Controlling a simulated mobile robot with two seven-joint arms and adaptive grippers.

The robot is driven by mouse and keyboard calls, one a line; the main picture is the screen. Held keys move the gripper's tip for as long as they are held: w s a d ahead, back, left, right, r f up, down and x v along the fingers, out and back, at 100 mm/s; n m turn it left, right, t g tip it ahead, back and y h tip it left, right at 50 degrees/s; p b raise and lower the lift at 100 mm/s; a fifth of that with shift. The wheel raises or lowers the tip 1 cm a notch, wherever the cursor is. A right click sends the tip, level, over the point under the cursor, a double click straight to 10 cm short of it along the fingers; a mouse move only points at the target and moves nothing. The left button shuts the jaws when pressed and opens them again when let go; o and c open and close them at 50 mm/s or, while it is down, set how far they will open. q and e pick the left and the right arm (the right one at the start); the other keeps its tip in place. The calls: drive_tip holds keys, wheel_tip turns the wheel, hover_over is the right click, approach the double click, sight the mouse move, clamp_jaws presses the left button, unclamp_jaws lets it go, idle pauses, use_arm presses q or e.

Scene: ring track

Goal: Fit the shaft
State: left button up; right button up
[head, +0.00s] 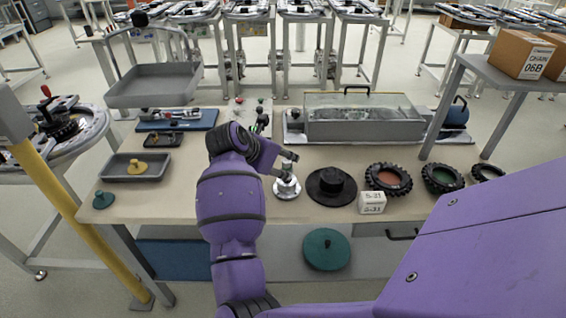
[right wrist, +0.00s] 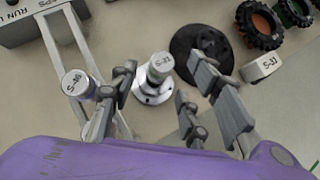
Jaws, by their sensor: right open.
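A silver shaft (right wrist: 160,65) with a pale labelled top stands upright on a round flanged base (right wrist: 152,92) in the right wrist view. In the head view the flanged base (head: 287,190) sits on the bench, left of a black disc (head: 331,187). My right gripper (head: 286,158) is over it, partly hidden by my purple wrist. In the right wrist view its fingers (right wrist: 163,75) are open, apart on either side of the shaft; contact cannot be told. A second labelled cylinder (right wrist: 76,82) stands further left, outside the fingers. My left gripper is not in view.
A white label block (head: 371,203) and several black tyres (head: 388,180) lie to the right. A grey tray (head: 136,168) lies at the left. A clear-covered case (head: 364,117) stands behind. The bench's front edge is close to the flanged base.

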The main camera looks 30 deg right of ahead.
drive_tip(key=v, duration=0.5)
idle(0.8)
